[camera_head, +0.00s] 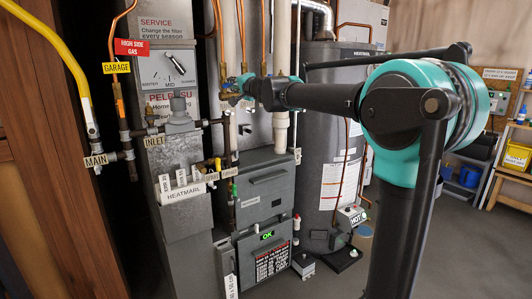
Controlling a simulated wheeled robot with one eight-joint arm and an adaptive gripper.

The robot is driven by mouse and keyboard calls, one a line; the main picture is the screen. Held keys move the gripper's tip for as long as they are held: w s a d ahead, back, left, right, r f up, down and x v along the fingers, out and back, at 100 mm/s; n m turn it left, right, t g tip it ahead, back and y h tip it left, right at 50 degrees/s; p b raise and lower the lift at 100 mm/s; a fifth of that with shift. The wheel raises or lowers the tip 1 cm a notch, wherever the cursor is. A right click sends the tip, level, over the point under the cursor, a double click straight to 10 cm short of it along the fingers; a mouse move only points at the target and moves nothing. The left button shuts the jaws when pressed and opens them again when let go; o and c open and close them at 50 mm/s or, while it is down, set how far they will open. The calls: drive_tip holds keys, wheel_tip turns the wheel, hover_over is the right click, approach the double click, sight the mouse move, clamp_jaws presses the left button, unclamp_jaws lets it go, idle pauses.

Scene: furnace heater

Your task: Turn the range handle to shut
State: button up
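Several labelled valves sit on the pipework at left and centre. A small yellow valve handle (218,164) stands above small tags on the pipe right of the INLET label. I cannot read these tags clearly, so I cannot tell which handle is the range handle. My gripper (238,90) is at the far end of my arm, in front of the grey furnace panels, above and a little right of the yellow handle. It looks apart from that handle. Its fingers are small and merge with the pipes behind, so their opening is not clear.
MAIN (96,160) and GARAGE (117,68) labels mark pipes at left, near a thick yellow pipe (55,50). A dial (177,65) sits on the upper panel. A grey tank (342,150) stands behind my arm. Shelving (505,150) is at far right, with open floor before it.

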clamp_jaws()
drive_tip(key=m, duration=0.4)
drive_tip(key=o, duration=0.8)
unclamp_jaws()
drive_tip(key=shift+s+d, duration=0.1)
drive_tip(key=v, duration=0.6)
drive_tip(key=shift+s+d, duration=0.2)
drive_tip(key=shift+s, duration=0.1)
drive_tip(key=shift+w, duration=0.1)
